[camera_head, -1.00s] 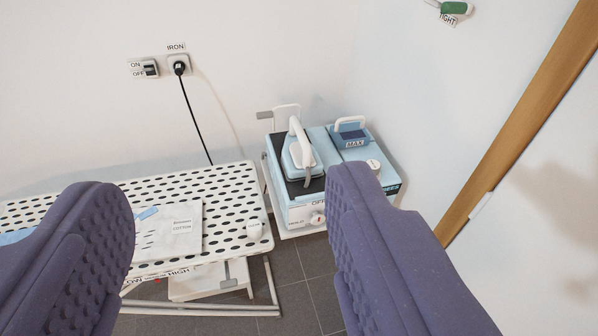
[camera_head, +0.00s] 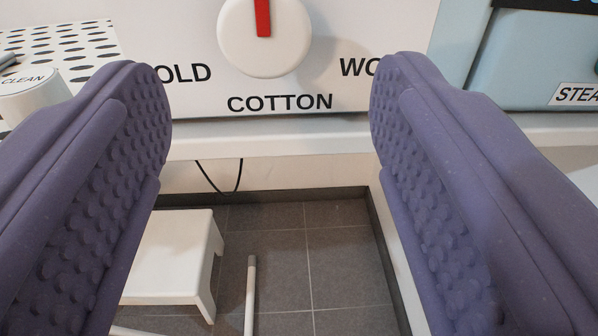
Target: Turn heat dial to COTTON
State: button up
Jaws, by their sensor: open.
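The heat dial (camera_head: 262,52) is a round white knob with a red pointer at the top edge of the view, on a white front panel. The red mark (camera_head: 262,18) shows on its upper part, and its top is cut off. The COTTON label (camera_head: 280,103) is printed directly below the dial. A partly hidden label reading "OLD" lies to its left and one starting "WO" to its right. My gripper (camera_head: 270,95) is open and empty. Its two purple padded fingers stand wide apart, one on each side of the dial in the picture and lower than it.
A light blue unit with a STEAM label (camera_head: 577,95) is at the right. A white stool (camera_head: 172,255) stands on the grey tiled floor below. A shelf edge (camera_head: 270,138) runs under the panel.

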aim_at(265, 29)
jog(key=w, duration=0.2)
jog(key=w+b, duration=0.1)
jog(key=w, duration=0.4)
jog(key=shift+a+r+b, duration=0.1)
jog(key=shift+a+b, duration=0.15)
jog(key=shift+b, duration=0.05)
jog(key=c, duration=1)
